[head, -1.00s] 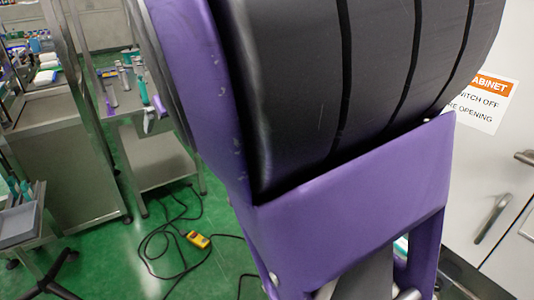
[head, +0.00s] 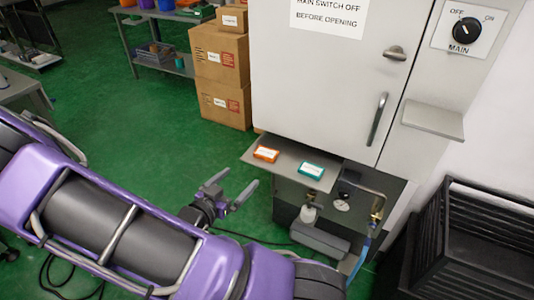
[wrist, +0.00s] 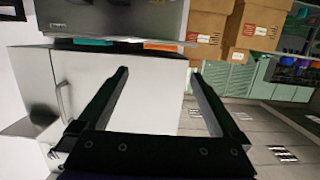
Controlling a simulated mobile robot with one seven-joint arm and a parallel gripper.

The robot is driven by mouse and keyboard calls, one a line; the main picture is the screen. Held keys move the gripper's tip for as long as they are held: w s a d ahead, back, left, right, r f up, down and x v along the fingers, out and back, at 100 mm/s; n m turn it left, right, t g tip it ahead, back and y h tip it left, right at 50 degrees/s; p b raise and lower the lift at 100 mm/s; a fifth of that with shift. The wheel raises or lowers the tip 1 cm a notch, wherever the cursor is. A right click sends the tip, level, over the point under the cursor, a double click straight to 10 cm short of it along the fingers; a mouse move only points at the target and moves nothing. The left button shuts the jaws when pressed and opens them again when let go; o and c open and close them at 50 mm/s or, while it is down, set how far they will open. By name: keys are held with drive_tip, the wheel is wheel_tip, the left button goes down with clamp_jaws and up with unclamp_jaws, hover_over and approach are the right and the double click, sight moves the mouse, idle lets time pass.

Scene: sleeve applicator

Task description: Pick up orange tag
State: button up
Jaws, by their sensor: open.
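The orange tag (head: 266,154) is a small flat block with a white label. It lies on the left part of a grey shelf (head: 290,174) at the cabinet's lower edge. A teal tag (head: 311,170) lies to its right, apart from it. My gripper (head: 242,178) is open and empty, left of and lower in the picture than the orange tag, not touching it. In the wrist view, my gripper's fingers (wrist: 160,73) are spread. There the orange tag (wrist: 162,47) shows edge-on beyond the fingertips, with the teal tag (wrist: 93,43) to its left.
The grey cabinet (head: 325,75) rises behind the shelf. Green floor (head: 160,140) left of the shelf is open.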

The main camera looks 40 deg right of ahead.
drive_tip(key=b, duration=0.1)
approach(265, 153)
drive_tip(key=x, duration=0.2)
drive_tip(key=shift+w+d+f, duration=0.1)
drive_tip(key=shift+d+f, duration=0.1)
drive_tip(key=shift+d, duration=0.15)
drive_tip(key=shift+b+x, duration=0.35)
drive_tip(key=shift+x, duration=2.8)
drive_tip(key=shift+r, duration=0.2)
drive_tip(key=c, duration=1.1)
